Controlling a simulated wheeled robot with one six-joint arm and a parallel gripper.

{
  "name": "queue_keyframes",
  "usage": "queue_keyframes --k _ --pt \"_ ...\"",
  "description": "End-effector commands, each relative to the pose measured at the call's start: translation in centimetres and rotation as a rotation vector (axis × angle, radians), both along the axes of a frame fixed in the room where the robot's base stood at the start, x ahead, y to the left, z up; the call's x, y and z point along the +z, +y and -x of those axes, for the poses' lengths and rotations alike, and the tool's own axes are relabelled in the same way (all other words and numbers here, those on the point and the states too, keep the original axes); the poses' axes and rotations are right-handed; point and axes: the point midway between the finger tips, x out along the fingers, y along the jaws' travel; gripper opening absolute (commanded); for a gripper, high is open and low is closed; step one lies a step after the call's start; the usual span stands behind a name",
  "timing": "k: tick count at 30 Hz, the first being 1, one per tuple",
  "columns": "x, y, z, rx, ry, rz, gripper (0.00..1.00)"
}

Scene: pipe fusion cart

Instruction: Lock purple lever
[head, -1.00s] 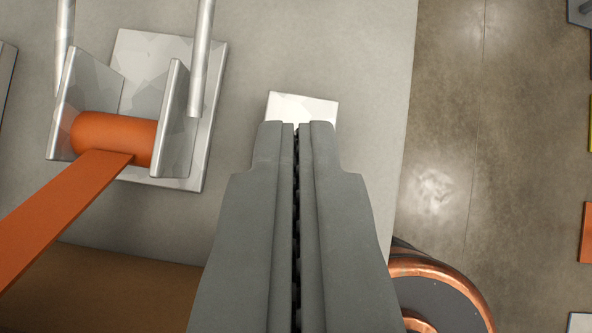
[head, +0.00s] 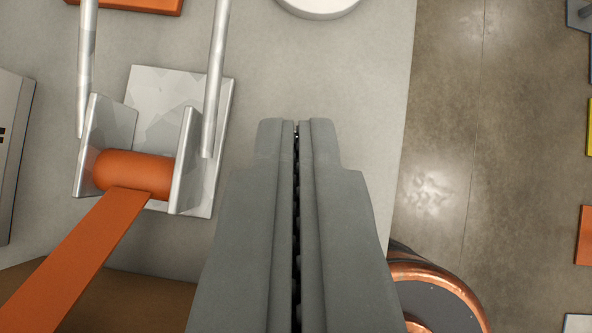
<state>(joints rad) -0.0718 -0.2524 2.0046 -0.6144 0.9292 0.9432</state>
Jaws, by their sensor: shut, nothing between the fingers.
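My gripper (head: 297,128) is shut and empty, pointing up the picture over the grey cart top. No purple lever shows. A lever with an orange flat handle (head: 75,265) and an orange barrel (head: 135,174) is at the left. Its barrel sits between the upright cheeks of a silver metal bracket (head: 205,188). Two silver rods (head: 217,70) run from the bracket towards the top edge. My gripper is to the right of this bracket, apart from it in the picture.
The grey cart top (head: 330,75) is bare just beyond my fingertips. A white round thing (head: 318,5) and an orange piece (head: 150,4) are cut off at the top. A grey box (head: 12,150) is at the left edge. Concrete floor (head: 480,140) lies to the right.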

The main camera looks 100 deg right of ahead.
Motion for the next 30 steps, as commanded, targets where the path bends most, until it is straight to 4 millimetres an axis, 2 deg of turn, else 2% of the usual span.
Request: queue_keyframes --k 1,18,30 --pt "0.4 -0.4 -0.5 -0.001 0.000 0.000 0.00" --pt "5.5 4.4 4.9 0.002 -0.004 0.002 0.00" --pt "6.2 5.1 5.7 0.000 -0.002 0.002 0.00"
